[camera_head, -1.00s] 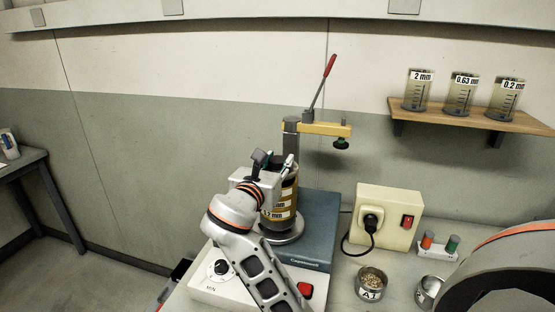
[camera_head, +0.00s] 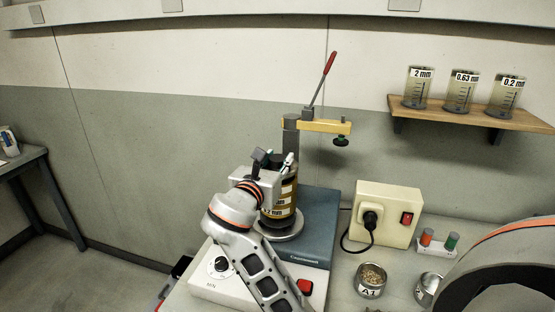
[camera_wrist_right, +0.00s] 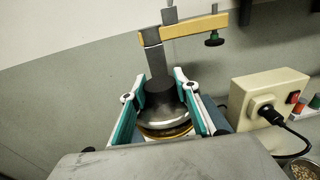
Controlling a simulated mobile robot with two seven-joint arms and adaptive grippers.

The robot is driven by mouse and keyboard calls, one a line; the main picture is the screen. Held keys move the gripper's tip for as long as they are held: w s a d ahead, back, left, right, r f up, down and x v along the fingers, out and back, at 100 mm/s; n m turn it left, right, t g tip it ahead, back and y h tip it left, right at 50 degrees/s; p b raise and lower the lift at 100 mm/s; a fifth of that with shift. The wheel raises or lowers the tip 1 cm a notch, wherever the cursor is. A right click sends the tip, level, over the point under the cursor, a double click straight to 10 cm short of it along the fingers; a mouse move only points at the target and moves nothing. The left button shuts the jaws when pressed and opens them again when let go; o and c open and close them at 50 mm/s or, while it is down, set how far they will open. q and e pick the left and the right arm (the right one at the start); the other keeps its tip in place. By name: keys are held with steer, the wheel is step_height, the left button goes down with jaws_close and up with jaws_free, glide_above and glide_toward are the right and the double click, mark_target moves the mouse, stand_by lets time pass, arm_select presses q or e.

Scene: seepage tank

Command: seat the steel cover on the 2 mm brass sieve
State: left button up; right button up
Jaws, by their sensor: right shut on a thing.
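The steel cover (camera_wrist_right: 152,122), a shiny dome with a black knob (camera_wrist_right: 160,95), is between the fingers of my right gripper (camera_wrist_right: 155,88) in the right wrist view. The gripper is shut on it. A brass sieve rim (camera_wrist_right: 168,133) shows just beneath the cover; I cannot tell whether they touch all round. In the head view my right gripper (camera_head: 274,164) is over the top of the labelled brass sieve stack (camera_head: 281,207) and hides the cover and the stack's upper part. The lowest visible label ends in ".2 mm". My left gripper is not in view.
The stack stands on the blue-grey shaker (camera_head: 318,225). Behind it, a yellow clamp arm (camera_head: 318,127) with a red-handled lever (camera_head: 323,80) is swung right. A socket box (camera_head: 388,215) and tin A1 (camera_head: 370,281) stand at right. Labelled beakers (camera_head: 417,88) stand on a shelf.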

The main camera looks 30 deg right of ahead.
mark_target(278, 158)
steer(key=shift+f, duration=0.75)
steer(key=o, duration=1.3)
steer(key=shift+f, duration=0.1)
step_height(278, 158, up, 10)
steer(key=shift+r, duration=0.1)
